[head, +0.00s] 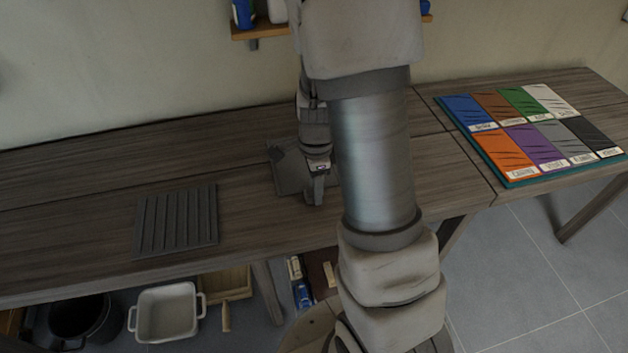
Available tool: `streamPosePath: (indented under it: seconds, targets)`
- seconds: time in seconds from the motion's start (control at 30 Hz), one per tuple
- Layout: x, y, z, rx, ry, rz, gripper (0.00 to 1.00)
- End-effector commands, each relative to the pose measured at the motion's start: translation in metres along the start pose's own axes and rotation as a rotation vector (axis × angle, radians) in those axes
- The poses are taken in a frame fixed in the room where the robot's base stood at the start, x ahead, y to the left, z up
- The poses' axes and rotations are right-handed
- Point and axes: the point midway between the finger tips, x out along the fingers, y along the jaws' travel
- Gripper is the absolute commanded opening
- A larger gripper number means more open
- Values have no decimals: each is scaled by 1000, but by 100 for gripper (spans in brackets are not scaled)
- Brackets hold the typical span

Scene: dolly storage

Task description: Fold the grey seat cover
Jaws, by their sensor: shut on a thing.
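A grey seat cover (288,169) lies on the wooden table near its middle. It shows as a small flat grey piece with a darker uneven patch at its back left corner. My gripper (314,198) points down at its front right part and is shut on it. My arm hides the right side of the cover, so I cannot tell how far it reaches or whether part of it is folded over.
A dark ribbed mat (177,220) lies to the left on the table (75,205). A colour sample board (484,174) lies at the right. A shelf (258,31) hangs on the wall behind. A white basin (166,313) and a black bucket (82,322) stand below the table.

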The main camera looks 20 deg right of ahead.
Motion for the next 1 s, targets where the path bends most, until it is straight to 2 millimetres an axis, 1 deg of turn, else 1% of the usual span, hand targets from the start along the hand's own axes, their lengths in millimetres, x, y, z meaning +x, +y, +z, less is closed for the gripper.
streamPosePath:
  seconds: [0.17, 0.27, 1.0]
  targets:
    - [0, 0, 0, 0, 0, -1, 0]
    - [0, 3, 0, 0, 0, 0, 0]
    - [-1, 76, 0, 0, 0, 0, 0]
